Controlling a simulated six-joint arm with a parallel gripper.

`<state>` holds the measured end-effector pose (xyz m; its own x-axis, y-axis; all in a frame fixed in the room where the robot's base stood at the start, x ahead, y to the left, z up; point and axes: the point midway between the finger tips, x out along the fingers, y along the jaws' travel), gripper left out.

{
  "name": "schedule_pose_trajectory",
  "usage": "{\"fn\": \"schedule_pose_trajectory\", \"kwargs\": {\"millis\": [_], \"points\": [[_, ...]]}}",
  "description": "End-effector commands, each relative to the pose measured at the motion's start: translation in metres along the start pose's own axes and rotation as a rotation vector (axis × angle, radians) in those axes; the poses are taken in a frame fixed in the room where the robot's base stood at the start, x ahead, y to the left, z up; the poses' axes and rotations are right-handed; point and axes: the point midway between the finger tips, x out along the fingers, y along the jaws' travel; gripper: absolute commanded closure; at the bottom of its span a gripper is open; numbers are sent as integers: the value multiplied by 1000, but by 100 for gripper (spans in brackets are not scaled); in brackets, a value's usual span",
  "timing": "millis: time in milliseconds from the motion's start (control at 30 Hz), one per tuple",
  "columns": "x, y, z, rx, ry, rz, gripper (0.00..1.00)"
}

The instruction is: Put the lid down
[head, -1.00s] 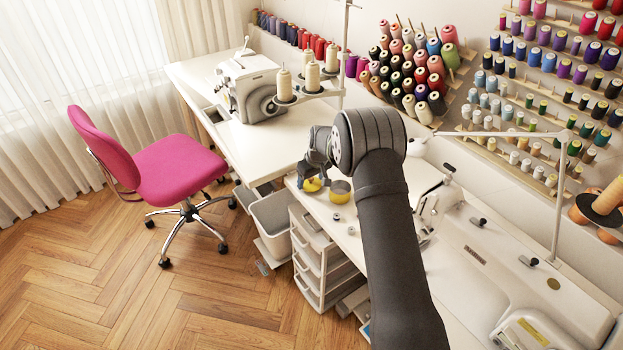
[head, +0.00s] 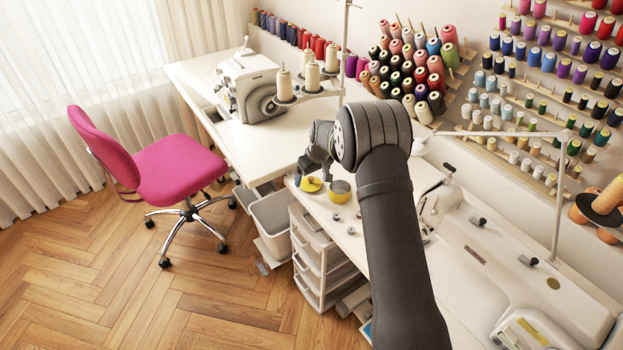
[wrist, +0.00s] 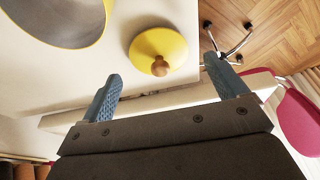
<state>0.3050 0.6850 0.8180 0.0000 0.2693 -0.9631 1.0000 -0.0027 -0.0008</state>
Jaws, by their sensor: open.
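The yellow lid (wrist: 160,48) with a round wooden knob lies knob up on the white table, near the table edge. It also shows in the head view (head: 311,185), below my gripper. The yellow pot (head: 340,191) stands open just to the right of the lid in the head view; its grey inside shows in the wrist view (wrist: 62,22). My gripper (wrist: 164,70) is open and empty, with its two blue fingers spread wide. It is apart from the lid.
Small grey round pieces (head: 336,217) lie on the table in front of the pot. A sewing machine (head: 425,212) stands to the right. A white bin (head: 272,214) and drawers (head: 320,255) are below the table edge. A pink chair (head: 178,165) stands on the floor at left.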

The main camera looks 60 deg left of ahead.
Motion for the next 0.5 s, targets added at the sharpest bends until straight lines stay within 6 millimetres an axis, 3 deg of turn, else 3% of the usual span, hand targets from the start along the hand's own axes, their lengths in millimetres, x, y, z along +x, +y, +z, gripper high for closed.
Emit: {"fn": "schedule_pose_trajectory", "kwargs": {"millis": [300, 500], "points": [[-67, 0, 0, 0, 2, 1, 10], [-93, 0, 0, 1, 1, 1, 10]]}}
